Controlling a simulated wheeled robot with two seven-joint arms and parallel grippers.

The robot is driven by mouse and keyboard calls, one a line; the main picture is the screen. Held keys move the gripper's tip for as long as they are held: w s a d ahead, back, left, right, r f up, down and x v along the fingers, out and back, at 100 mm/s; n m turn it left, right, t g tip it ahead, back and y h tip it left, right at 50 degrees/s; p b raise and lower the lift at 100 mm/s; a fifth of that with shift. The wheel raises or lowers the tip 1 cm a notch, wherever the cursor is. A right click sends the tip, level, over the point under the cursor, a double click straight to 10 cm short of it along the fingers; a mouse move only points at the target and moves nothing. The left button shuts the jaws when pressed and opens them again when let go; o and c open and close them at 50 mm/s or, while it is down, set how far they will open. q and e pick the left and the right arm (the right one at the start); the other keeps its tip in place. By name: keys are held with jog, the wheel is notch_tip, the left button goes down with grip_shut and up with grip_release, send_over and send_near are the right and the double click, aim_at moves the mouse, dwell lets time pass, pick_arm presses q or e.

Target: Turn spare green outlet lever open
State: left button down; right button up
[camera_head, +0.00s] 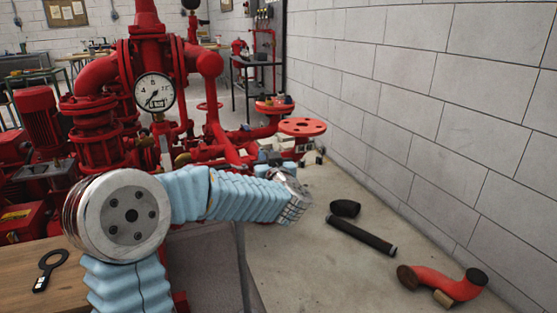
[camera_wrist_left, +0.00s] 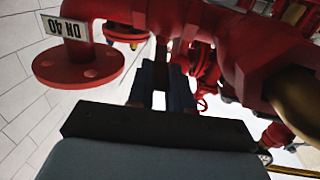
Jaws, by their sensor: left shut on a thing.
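My left arm comes in from the left in the head view and reaches forward to the red pipework. My left gripper (camera_head: 312,158) is beside the red outlet flange (camera_head: 302,127), small and partly hidden by the wrist. In the left wrist view the two dark fingers (camera_wrist_left: 160,88) are closed in with a narrow gap, and a dark strip shows between their tips. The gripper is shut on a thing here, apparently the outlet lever. No green shows, and the lever's angle cannot be told. My right gripper is not in view.
The red pump with a pressure gauge (camera_head: 154,92) stands at left. A block wall (camera_head: 430,100) bounds the right. A red flange (camera_wrist_left: 78,66) with a DN 40 label is close to the fingers.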

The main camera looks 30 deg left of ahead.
pick_arm(q)
jog(key=c, duration=1)
grip_release()
jog(key=b+v, duration=0.1)
jog(key=v, duration=1.2)
jog(key=shift+s+d, duration=0.25)
jog(key=shift+s, duration=0.1)
jog(key=shift+c, duration=0.3)
